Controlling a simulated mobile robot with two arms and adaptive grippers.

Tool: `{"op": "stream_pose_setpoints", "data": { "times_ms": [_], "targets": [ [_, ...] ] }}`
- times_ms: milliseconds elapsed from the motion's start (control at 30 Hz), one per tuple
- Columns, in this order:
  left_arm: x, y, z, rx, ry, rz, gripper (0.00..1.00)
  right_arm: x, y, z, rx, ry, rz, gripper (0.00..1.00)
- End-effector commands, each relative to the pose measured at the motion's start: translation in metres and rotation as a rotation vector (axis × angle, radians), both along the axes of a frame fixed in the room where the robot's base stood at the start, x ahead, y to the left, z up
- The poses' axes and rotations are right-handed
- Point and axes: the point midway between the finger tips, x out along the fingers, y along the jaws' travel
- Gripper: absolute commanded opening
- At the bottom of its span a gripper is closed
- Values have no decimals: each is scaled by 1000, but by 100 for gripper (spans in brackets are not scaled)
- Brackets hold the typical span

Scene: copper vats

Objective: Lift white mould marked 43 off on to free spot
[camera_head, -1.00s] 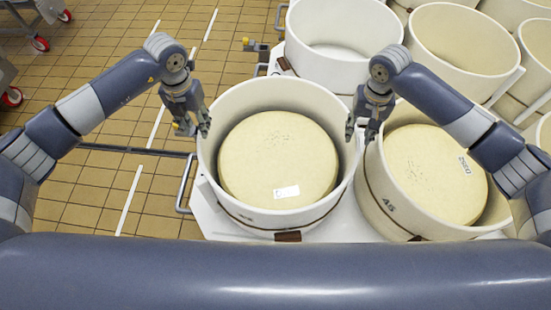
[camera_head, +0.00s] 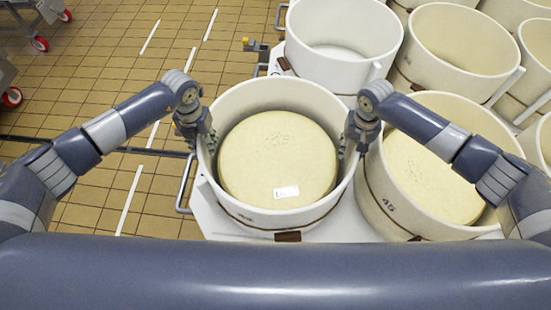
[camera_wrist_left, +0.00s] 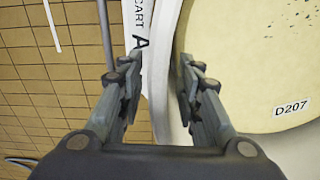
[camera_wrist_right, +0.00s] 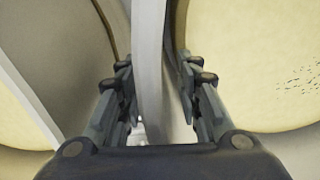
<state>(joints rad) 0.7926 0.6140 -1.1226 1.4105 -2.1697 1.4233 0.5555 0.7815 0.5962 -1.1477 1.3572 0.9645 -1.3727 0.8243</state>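A white round mould (camera_head: 215,195) with a cheese wheel (camera_head: 278,150) in it stands at the middle front; the dark number on its front is too small to read surely. The cheese bears a small white label, which reads D207 in the left wrist view (camera_wrist_left: 292,110). My left gripper (camera_head: 207,150) is at the mould's left rim, open, one finger on each side of the wall (camera_wrist_left: 165,60). My right gripper (camera_head: 352,146) is at the right rim, also open, with the wall (camera_wrist_right: 150,60) between its fingers. Gaps show between fingers and wall in both wrist views.
A mould marked 45 (camera_head: 376,205) with cheese stands close at the right. An empty mould (camera_head: 340,75) stands behind, and more moulds (camera_head: 455,75) fill the back right. The front mould rests on a white cart (camera_head: 345,225). Tiled floor (camera_head: 90,190) lies open at the left.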

Motion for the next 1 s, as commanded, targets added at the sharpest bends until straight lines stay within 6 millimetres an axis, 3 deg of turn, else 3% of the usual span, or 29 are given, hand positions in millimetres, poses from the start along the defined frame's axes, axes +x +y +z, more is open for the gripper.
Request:
{"op": "stream_pose_setpoints", "data": {
  "times_ms": [33,100,133,667,1000],
  "targets": [
    [0,0,0,0,0,0,17,0,0,0,0,0,0,17],
    [0,0,0,0,0,0,1,0,0,0,0,0,0,1],
    [0,0,0,0,0,0,0,0,0,0,0,0,0,0],
    [1,0,3,0,-3,-2,0,2,0,3,2,-3,0,0],
    [1,0,20,0,-2,-2,0,2,0,20,1,-3,-1,0]
  ]
}}
